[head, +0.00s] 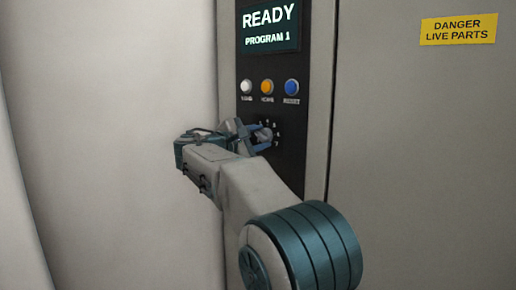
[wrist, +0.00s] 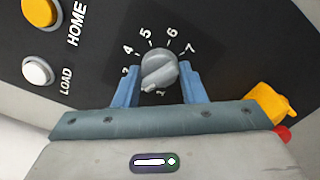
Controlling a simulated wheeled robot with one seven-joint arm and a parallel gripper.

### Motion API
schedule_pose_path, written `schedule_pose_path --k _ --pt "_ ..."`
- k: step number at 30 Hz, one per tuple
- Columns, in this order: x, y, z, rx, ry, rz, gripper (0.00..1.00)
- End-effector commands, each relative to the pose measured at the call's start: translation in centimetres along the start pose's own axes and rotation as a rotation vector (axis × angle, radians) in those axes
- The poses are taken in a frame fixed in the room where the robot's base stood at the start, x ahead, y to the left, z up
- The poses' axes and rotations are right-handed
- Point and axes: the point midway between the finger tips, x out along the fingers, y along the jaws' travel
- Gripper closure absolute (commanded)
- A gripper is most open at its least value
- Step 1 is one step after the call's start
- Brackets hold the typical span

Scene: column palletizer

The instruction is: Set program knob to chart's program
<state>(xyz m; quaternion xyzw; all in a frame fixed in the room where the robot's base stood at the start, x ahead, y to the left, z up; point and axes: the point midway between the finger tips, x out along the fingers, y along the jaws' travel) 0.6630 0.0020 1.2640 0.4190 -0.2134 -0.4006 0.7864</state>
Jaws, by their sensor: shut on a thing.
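The grey program knob (wrist: 160,66) is on the black control panel (wrist: 100,45), between my gripper's (wrist: 157,88) two blue fingers, which are shut on it. The numbers 4, 5, 6 and 7 show around its far side, and other marks are partly hidden by the fingers. The knob's ridge seems to point down-left in the wrist view; the exact number is hard to tell. In the head view the knob (head: 264,134) is partly covered by my gripper (head: 256,136). The display (head: 269,27) reads "READY" and "PROGRAM 1". No chart is in view.
A white button (head: 246,87), an orange button (head: 267,87) and a blue reset button (head: 291,87) sit above the knob. A yellow "DANGER LIVE PARTS" sign (head: 458,29) is on the cabinet door (head: 420,150) at right. A pale surface (head: 110,110) stands at left.

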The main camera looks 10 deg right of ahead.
Motion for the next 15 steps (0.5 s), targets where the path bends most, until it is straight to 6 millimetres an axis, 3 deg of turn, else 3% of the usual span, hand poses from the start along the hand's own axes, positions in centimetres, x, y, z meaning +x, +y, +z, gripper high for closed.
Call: schedule_pose_path --k 15 --pt "-0.03 -0.29 -0.33 0.489 0.001 0.0 0.86"
